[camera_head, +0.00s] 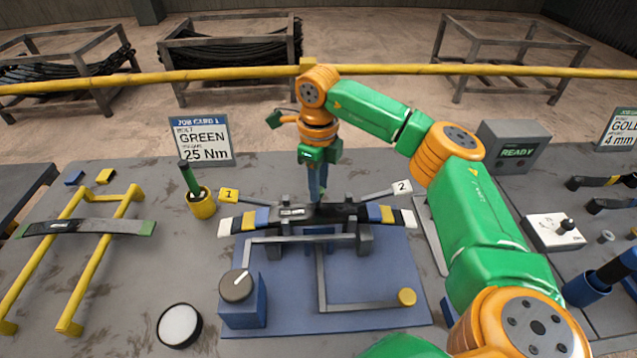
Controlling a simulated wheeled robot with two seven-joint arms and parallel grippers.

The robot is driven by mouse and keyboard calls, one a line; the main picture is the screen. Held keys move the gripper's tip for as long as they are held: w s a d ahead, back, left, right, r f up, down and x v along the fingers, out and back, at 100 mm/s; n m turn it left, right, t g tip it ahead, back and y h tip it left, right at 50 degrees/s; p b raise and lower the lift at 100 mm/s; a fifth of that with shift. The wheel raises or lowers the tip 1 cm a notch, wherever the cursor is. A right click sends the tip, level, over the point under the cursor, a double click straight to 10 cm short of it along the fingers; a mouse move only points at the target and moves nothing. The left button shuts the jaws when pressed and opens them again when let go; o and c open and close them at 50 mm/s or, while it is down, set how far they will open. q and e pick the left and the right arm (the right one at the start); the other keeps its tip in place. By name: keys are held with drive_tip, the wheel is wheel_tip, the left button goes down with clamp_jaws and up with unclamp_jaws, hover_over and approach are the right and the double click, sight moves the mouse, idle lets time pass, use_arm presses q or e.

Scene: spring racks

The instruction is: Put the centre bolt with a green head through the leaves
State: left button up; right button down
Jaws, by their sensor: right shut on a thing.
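The dark leaves (335,213) lie stacked across the fixture, with white, yellow and blue bands at their ends. My right gripper (319,194) points down over the middle of the stack. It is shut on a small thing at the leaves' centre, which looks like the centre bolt. The fingers hide most of it, so I cannot tell its head colour or how deep it sits. My left gripper is not in view. The job card (202,139) reads GREEN, 25 Nm.
Number tags 1 (229,195) and 2 (402,187) flank the stack. A yellow cup (201,206) holds a green-handled tool. A yellow rack (35,270) stands left.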

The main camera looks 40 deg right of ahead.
drive_tip(key=shift+f+b, duration=0.7)
drive_tip(key=shift+f, duration=0.4)
idle(0.4)
drive_tip(key=shift+c, duration=0.3)
unclamp_jaws()
wheel_tip(320, 180, up, 5)
drive_tip(key=p, duration=0.4)
drive_tip(key=shift+f, duration=0.1)
drive_tip(key=shift+r, duration=1.15)
